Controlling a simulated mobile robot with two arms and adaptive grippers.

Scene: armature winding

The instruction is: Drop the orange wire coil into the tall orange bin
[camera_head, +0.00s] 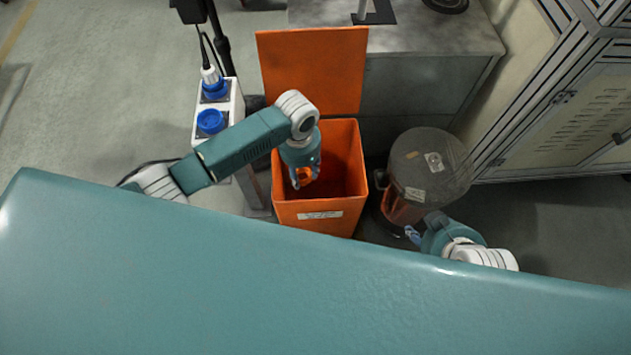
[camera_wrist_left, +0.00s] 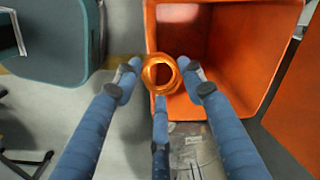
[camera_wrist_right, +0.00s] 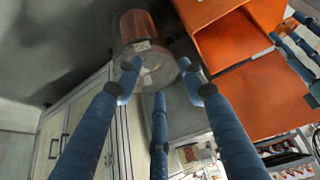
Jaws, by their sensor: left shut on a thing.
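The tall orange bin (camera_head: 290,211) stands with its top open and its orange lid (camera_head: 312,72) raised behind it. My left gripper (camera_head: 303,184) is shut on the orange wire coil (camera_wrist_left: 149,75), a shiny ring held between its fingertips. In the head view the gripper hangs over the bin's opening. In the left wrist view the coil overlaps the edge of the bin (camera_wrist_left: 225,12); its exact height against the rim cannot be told. My right gripper (camera_head: 412,234) is open and empty, low at the right; its spread fingers show in the right wrist view (camera_wrist_right: 160,75).
A clear-covered drum (camera_head: 440,165) with copper-coloured contents stands right of the bin, close to my right gripper. A post with blue sockets (camera_head: 211,122) stands at the left. A grey cabinet (camera_head: 420,95) is behind. Open floor lies at the far left.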

